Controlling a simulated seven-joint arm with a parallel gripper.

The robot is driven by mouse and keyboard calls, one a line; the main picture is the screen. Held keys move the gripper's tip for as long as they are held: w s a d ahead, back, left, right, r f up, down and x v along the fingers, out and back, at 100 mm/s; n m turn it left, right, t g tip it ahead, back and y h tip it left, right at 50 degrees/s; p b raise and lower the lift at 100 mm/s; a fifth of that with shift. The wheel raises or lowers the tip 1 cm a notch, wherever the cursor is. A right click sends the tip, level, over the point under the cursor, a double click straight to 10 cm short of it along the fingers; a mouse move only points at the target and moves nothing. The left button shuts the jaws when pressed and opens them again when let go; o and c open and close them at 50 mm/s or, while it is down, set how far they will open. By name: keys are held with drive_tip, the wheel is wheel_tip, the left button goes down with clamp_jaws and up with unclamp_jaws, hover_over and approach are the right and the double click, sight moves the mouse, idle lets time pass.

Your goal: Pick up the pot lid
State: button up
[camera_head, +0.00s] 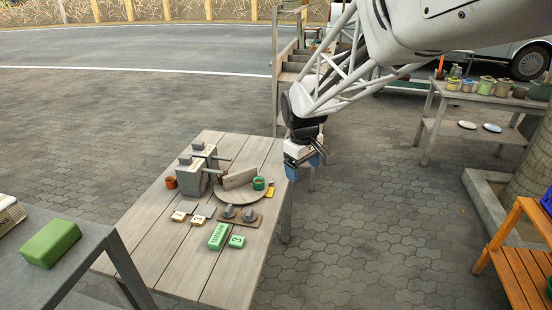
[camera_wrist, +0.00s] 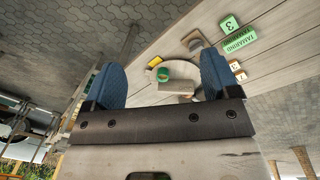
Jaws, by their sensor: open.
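No thing is plainly a pot lid. Two small grey knobbed pieces (camera_head: 239,213) sit on a brown board at the table's middle right, and a round grey disc (camera_head: 226,196) lies behind them; I cannot tell which, if any, is the lid. A small green pot (camera_head: 259,183) is at the disc's right side and shows in the wrist view (camera_wrist: 164,72). My gripper (camera_head: 305,168), with blue fingers, is open and empty, above and beyond the table's right edge. In the wrist view my gripper (camera_wrist: 161,62) frames the green pot from a distance.
The wooden table (camera_head: 165,235) also holds grey box-like devices (camera_head: 193,175), an orange pot (camera_head: 171,182), a yellow block (camera_head: 270,191) and green labelled blocks (camera_head: 219,236). A grey table with a green block (camera_head: 50,243) is at left. An orange rack (camera_head: 520,255) is at right.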

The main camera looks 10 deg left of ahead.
drive_tip(key=w+a+f+n, duration=0.2)
drive_tip(key=a+f, duration=0.3)
drive_tip(key=a, duration=0.2)
drive_tip(key=w+a+f+n, duration=0.2)
drive_tip(key=w+a+f, duration=0.15)
drive_tip(key=a, duration=0.35)
drive_tip(key=n+h, duration=0.1)
drive_tip(key=n, duration=0.2)
hover_over(228, 208)
drive_tip(key=shift+g, duration=0.3)
drive_tip(key=f, duration=0.7)
drive_tip(key=a+f, duration=0.1)
drive_tip(key=f, duration=0.3)
drive_tip(key=shift+w+f, duration=0.15)
drive_tip(key=shift+f, duration=0.1)
drive_tip(key=shift+d+f, duration=0.25)
drive_tip(key=shift+f, duration=1.05)
drive_tip(key=shift+f, duration=0.1)
drive_tip(key=shift+d+f, duration=0.15)
drive_tip(key=shift+f, duration=1.1)
drive_tip(key=shift+d+f, duration=0.15)
drive_tip(key=shift+f, duration=1.05)
drive_tip(key=shift+c, duration=0.3)
